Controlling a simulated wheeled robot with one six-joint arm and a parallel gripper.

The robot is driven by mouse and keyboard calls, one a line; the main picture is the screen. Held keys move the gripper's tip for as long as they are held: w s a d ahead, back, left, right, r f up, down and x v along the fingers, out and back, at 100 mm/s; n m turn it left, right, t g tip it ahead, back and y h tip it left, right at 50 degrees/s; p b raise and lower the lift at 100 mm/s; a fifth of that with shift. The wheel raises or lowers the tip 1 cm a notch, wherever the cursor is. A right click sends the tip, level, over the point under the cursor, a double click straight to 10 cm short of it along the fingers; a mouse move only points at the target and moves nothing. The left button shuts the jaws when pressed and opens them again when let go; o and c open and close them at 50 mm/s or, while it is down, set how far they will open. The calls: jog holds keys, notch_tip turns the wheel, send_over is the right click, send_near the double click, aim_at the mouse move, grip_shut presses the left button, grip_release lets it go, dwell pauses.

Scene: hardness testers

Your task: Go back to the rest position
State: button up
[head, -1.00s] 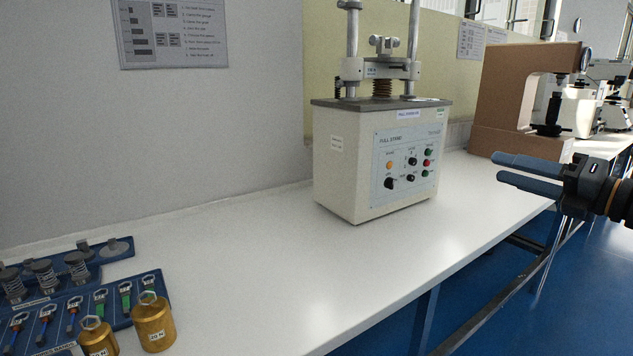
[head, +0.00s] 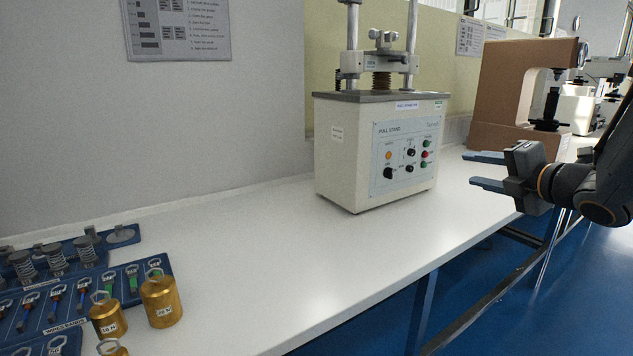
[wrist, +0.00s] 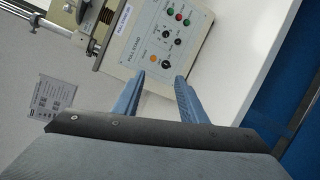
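My gripper (head: 487,170) is at the right of the head view, in front of the bench and right of the pull stand (head: 375,155). Its two blue-grey fingers point left and stand apart with nothing between them. In the wrist view the gripper (wrist: 158,82) also shows its fingers parted and empty, with the pull stand's control panel (wrist: 172,38) beyond the tips. The fingers look clear of the pull stand.
A white bench (head: 250,250) runs along the wall. Brass weights (head: 161,302) and blue trays of springs and hooks (head: 120,290) lie at its left end. A brown tester (head: 505,95) stands behind my gripper. The bench middle is clear.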

jog(key=s+a+f+m+g+h+b, duration=0.4)
jog(key=a+f+m+g+h, duration=0.15)
jog(key=a+f+m, duration=0.7)
jog(key=s+a+f+m+g+y+b, duration=0.1)
jog(key=s+a+f+m+g, duration=0.25)
jog(key=s, duration=0.45)
jog(key=s+a+f+m+g+b, duration=0.1)
jog(key=s+a+f+m+g, duration=0.3)
jog(key=s, duration=0.4)
jog(key=s+a+f+m+g+y+b, duration=0.1)
jog(key=s+a+f+m+g, duration=0.3)
jog(key=s, duration=0.4)
jog(key=d+r+m+t+p, duration=0.1)
jog(key=d+r+p, duration=0.7)
jog(key=p, duration=0.9)
notch_tip(320, 180, up, 2)
jog(key=shift+r+m+t+h+p, duration=0.15)
jog(key=shift+m+t+h+p, duration=0.15)
jog(key=shift+h+p, duration=0.15)
jog(key=shift+d, duration=0.1)
